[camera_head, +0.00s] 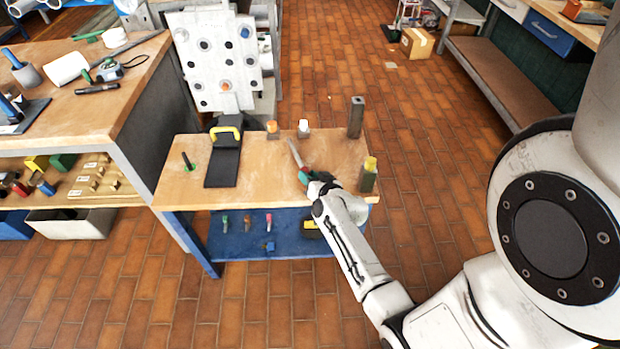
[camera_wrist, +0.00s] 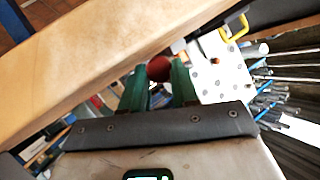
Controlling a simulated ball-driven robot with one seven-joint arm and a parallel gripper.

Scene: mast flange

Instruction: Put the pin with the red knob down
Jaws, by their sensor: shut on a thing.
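The red knob (camera_wrist: 160,68) of the pin shows in the wrist view between the two green fingers of my gripper (camera_wrist: 158,78), which is shut on it. In the head view, my gripper (camera_head: 306,176) is over the right part of a small wooden bench (camera_head: 325,155). A slim grey pin shaft (camera_head: 294,153) sticks out from it, tilted up and to the left. The fingers hide most of the knob there. I cannot tell whether the pin touches the bench top. A white plate with holes (camera_head: 214,62) stands behind the bench, with an orange and a blue spot on it.
On the bench are a black strip with a yellow handle (camera_head: 226,150), a green-based pin (camera_head: 187,161), a tall dark post (camera_head: 356,117), a yellow-topped block (camera_head: 368,175), and orange-topped (camera_head: 272,129) and white-topped (camera_head: 304,128) blocks. The bench's middle is clear.

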